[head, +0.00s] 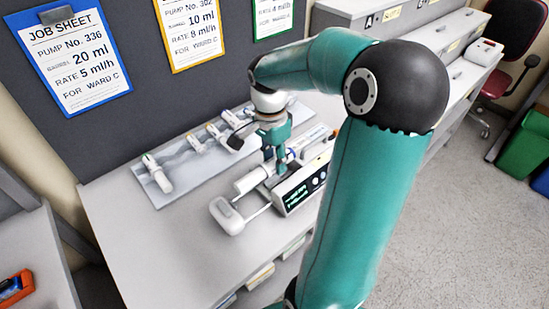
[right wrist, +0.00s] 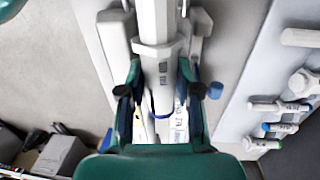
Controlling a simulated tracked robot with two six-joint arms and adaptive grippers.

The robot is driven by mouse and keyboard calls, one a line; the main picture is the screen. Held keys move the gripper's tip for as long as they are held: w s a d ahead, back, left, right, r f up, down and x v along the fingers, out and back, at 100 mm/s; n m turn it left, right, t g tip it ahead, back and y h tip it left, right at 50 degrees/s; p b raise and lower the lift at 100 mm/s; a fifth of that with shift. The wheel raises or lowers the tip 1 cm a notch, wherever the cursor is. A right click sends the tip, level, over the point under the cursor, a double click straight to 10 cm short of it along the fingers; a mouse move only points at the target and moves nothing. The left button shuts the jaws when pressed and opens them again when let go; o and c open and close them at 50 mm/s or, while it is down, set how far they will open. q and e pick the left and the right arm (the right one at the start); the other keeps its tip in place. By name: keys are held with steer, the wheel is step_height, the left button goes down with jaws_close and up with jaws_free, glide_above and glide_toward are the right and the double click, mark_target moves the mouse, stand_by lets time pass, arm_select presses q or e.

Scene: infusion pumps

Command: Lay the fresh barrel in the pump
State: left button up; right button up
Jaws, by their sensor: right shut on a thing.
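The pump (head: 300,188), a grey-white box with a dark green-lit screen, stands on the bench, its long side pusher with a white end block (head: 227,215) reaching left. My right gripper (head: 278,172) points down over the pump and is shut on a white barrel (head: 250,180). In the right wrist view the barrel (right wrist: 160,70) lies lengthwise between the fingers of my right gripper (right wrist: 163,95), with a dark blue ring near its lower end. The barrel is at the pump's top; whether it rests in the cradle or hangs just above I cannot tell. My left gripper is not in view.
A grey tray (head: 172,192) behind the pump holds several barrels with coloured ends. Job sheets (head: 72,52) hang on the dark panel. The bench front left (head: 150,250) is clear. A red device (head: 14,288) lies on the left side table.

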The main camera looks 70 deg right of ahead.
mark_target(275, 181)
steer(key=shift+f+b, duration=1.8)
steer(key=shift+f, duration=0.55)
steer(key=shift+f, duration=0.15)
steer(key=o, duration=0.6)
steer(key=shift+r, duration=0.2)
steer(key=shift+r+p, duration=1.4)
steer(key=shift+r, duration=0.35)
